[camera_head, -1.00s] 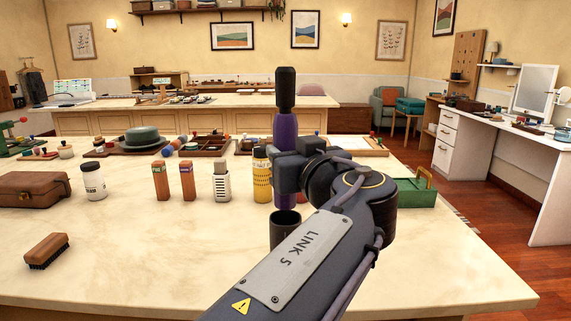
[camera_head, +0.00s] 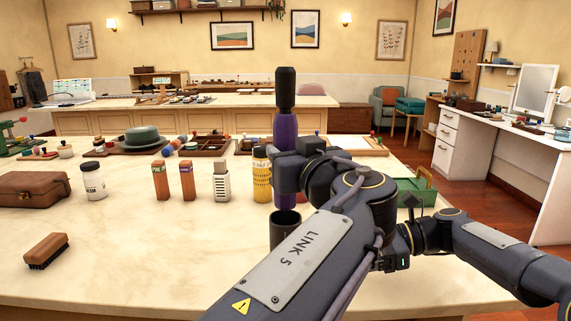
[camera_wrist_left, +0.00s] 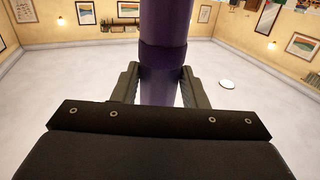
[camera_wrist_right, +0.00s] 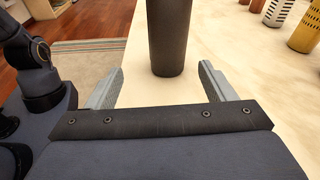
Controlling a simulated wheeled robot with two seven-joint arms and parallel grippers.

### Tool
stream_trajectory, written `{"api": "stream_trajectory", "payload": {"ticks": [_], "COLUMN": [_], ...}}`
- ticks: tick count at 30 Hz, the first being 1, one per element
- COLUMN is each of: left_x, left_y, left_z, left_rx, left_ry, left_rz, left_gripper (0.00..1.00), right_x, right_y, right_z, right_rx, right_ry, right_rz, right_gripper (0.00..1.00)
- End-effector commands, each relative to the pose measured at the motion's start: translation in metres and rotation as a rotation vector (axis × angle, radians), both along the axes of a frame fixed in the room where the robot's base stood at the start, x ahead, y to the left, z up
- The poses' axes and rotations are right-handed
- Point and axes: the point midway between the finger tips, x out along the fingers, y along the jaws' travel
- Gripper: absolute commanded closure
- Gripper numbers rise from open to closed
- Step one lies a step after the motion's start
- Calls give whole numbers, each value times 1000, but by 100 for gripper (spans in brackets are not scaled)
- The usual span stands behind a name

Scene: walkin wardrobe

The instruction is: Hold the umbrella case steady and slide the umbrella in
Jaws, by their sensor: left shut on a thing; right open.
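The purple umbrella (camera_head: 286,128) with a black handle stands upright in the head view. My left gripper (camera_head: 287,174) is shut on it; in the left wrist view the umbrella (camera_wrist_left: 164,55) is between the fingers. The dark umbrella case (camera_head: 283,234) stands upright on the table, partly hidden by my left arm. The umbrella's lower end lines up with the case's rim; I cannot tell whether it is inside. My right gripper (camera_wrist_right: 160,72) is open and empty. The case (camera_wrist_right: 171,40) is ahead of its fingers, apart from them. My left arm hides this gripper in the head view.
A yellow canister (camera_head: 262,180), a white slotted bottle (camera_head: 221,184) and two orange boxes (camera_head: 188,182) stand left of the umbrella. A green box (camera_head: 414,193) is to the right. A brush (camera_head: 46,250) lies front left. The front middle of the table (camera_head: 150,260) is clear.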

Motion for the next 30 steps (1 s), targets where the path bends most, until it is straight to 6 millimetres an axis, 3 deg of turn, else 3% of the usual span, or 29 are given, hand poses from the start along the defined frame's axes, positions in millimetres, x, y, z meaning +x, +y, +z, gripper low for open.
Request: {"api": "stream_trajectory", "payload": {"ticks": [3, 10, 30], "left_x": [0, 0, 0], "left_y": [0, 0, 0], "left_z": [1, 1, 1], "left_rx": [-1, -1, 0], "left_ry": [-1, -1, -1], "left_rz": [0, 0, 0], "left_gripper": [95, 95, 95], "right_x": [13, 16, 17], "right_y": [2, 17, 109], "right_z": [0, -1, -16], "right_rx": [49, 65, 63], "right_ry": [59, 78, 77], "right_rz": [1, 3, 2], "right_gripper": [24, 24, 24]}}
